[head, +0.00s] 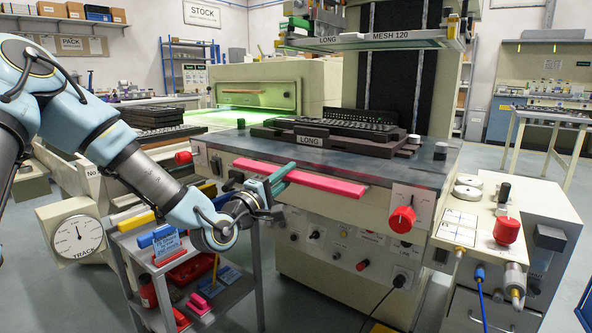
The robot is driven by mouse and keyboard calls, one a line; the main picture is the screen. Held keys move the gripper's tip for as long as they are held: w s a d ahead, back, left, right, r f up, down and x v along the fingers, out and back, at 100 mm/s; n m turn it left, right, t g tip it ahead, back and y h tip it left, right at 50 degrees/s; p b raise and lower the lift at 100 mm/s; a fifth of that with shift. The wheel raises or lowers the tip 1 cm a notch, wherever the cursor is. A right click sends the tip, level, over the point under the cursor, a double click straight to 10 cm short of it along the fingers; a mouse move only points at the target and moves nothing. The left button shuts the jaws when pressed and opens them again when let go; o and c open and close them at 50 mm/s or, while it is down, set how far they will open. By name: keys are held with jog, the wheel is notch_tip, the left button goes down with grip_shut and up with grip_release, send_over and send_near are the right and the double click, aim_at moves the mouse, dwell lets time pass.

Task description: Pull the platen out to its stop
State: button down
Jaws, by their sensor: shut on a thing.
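The platen (228,146) is a dark grey slab across the front of the printing machine. A black nest labelled LONG (300,141) sits on it and holds a dark keyboard (350,125). A pink-red bar (325,183) runs along the front, just below the platen's edge. My gripper (281,178), with teal fingers, reaches in from the left and is shut on this bar near its left part. The fingers hide a piece of the bar, and the exact contact is small in view.
A grey cart (228,295) with coloured tools stands below my arm, close to the machine. A red knob (402,219) is on the machine's front. A side bench (476,216) stands right. Floor shows at lower right.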

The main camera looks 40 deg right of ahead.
jog(key=shift+s+a, duration=0.15)
jog(key=shift+a, duration=0.55)
jog(key=c, duration=0.8)
grip_release()
jog(key=shift+a, duration=0.1)
jog(key=v, duration=1)
jog(key=shift+a, duration=0.35)
jog(key=shift+s, duration=0.1)
